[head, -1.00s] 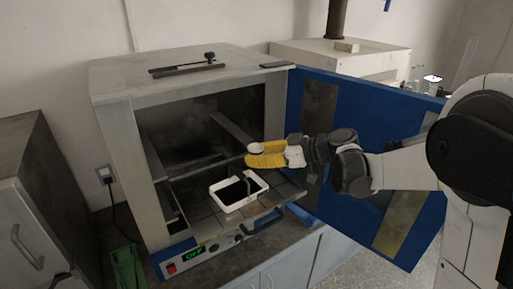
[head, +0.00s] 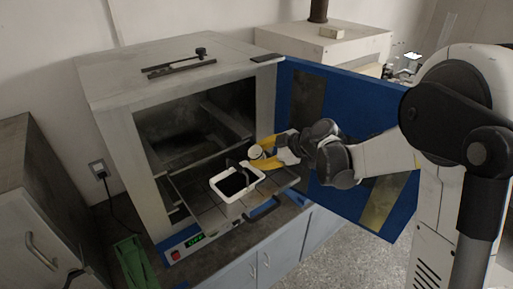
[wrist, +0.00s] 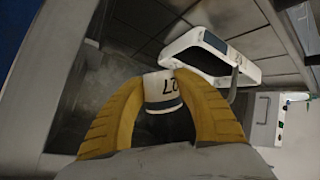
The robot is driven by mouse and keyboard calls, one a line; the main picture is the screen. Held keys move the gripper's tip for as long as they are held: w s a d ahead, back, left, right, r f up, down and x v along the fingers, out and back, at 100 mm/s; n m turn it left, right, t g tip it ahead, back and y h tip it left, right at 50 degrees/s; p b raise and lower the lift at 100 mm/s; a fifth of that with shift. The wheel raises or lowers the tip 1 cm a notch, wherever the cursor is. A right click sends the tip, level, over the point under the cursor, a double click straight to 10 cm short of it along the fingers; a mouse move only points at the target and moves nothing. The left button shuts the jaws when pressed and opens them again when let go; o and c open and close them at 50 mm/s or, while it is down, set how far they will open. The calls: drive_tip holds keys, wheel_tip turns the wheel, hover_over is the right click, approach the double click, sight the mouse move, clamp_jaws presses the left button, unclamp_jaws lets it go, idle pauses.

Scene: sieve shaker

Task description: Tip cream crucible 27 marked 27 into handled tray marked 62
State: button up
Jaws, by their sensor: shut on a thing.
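The cream crucible (head: 256,153) is held between the yellow fingers of my gripper (head: 262,157), just above and behind the right side of the handled tray. In the wrist view the crucible (wrist: 158,90) shows a black "27" and a dark band, with a yellow finger on each side. Its contents are hidden, and its exact tilt is hard to tell. The white-rimmed handled tray (head: 246,193) sits on the shelf at the open chamber's front, with a dark inside and an upright handle. It also shows in the wrist view (wrist: 250,72), beyond the crucible. I cannot read its 62.
The grey oven-like box (head: 120,110) stands open, its blue door (head: 345,105) swung out to the right beside my arm. A green object (head: 130,262) lies on the bench at front left. A grey cabinet (head: 30,190) stands at the left.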

drive_tip(key=n+h+p, duration=0.1)
drive_tip(key=r+n+t+h+p, duration=0.1)
drive_tip(key=h+p, duration=0.1)
drive_tip(key=shift+p, duration=0.3)
drive_tip(key=shift+a+f+n+t+h+b, duration=0.1)
drive_tip(key=shift+f+n+t+h+b, duration=0.25)
drive_tip(key=shift+h+b, duration=0.3)
drive_tip(key=n+t+h+b, duration=0.2)
drive_tip(key=h+b, duration=0.1)
drive_tip(key=shift+s+a+f+b, duration=0.15)
drive_tip(key=shift+a+f+b, duration=0.05)
drive_tip(key=shift+f+b, duration=0.1)
drive_tip(key=shift+s+a+r+n+t+h+b, duration=0.1)
drive_tip(key=shift+a+n+t+h+b, duration=0.05)
drive_tip(key=shift+n+t+h+b, duration=0.35)
drive_tip(key=shift+a+r+n+t+h+b, duration=0.1)
drive_tip(key=shift+n+t+h+b, duration=0.15)
drive_tip(key=shift+h+b, duration=0.3)
drive_tip(key=shift+r+n+t+h+b, duration=0.4)
drive_tip(key=shift+t+b, duration=0.1)
drive_tip(key=shift+b, duration=0.25)
